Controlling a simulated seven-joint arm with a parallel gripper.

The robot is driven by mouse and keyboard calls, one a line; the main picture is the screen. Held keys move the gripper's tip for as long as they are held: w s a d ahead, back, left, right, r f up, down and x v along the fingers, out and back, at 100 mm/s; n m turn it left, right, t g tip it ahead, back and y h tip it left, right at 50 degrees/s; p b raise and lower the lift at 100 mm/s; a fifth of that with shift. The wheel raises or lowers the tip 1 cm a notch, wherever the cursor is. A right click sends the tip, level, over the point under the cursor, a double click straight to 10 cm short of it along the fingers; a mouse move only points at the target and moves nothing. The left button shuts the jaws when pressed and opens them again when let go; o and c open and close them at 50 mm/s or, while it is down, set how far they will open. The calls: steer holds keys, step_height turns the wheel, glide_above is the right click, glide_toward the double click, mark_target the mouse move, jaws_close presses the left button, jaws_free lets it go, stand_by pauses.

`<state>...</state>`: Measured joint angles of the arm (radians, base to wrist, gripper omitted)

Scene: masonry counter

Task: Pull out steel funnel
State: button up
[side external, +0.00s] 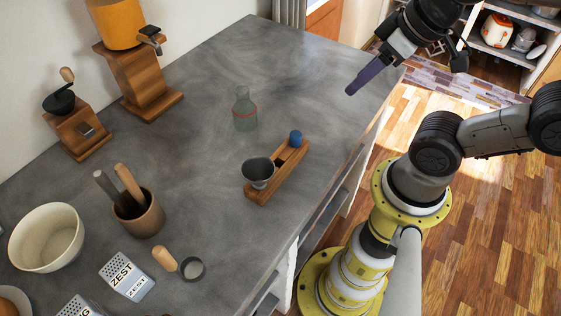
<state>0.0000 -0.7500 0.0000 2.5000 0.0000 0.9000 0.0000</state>
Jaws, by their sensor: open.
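The steel funnel (258,172) is a small grey metal cone. It sits at the near end of a narrow wooden holder (282,174) on the grey counter, wide mouth up; its lower part is hidden in the wood. A blue round knob or ball (295,138) sits at the holder's far end. My gripper (350,92) is high at the upper right, near the counter's far right edge. It is open, empty and well apart from the funnel. Only one purple finger shows clearly, and the other is hidden.
A translucent bottle with a red band (245,112) stands just behind the holder. The counter's far middle (285,62) is clear.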

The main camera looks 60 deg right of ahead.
steer(key=o, duration=0.5)
steer(key=shift+n, duration=0.3)
steer(key=shift+c, duration=0.2)
steer(key=shift+o, duration=1.3)
steer(key=shift+n, duration=0.7)
steer(key=shift+o, duration=0.2)
steer(key=shift+w+d+r+n, duration=0.2)
steer(key=shift+r+n, duration=0.1)
steer(key=shift+n, duration=0.7)
steer(key=w+a+r+n, duration=0.1)
steer(key=w+a+n, duration=0.25)
steer(key=n, duration=0.75)
steer(key=w+a+r+n, duration=0.1)
steer(key=w+a+n, duration=0.25)
steer(key=n, duration=0.75)
steer(key=s+a+f+n+g, duration=0.2)
steer(key=a+f+n, duration=0.2)
steer(key=a+n, duration=0.8)
steer(key=shift+w+a+f+m, duration=0.25)
steer(key=shift+w+f+m, duration=0.15)
steer(key=shift+f, duration=1)
steer(key=shift+w+a+f+m, duration=0.3)
steer(key=shift+w+f, duration=0.15)
steer(key=shift+f, duration=0.9)
steer(key=shift+w+a+f+m, duration=0.3)
steer(key=shift+w+f, duration=0.15)
steer(key=shift+f, duration=0.95)
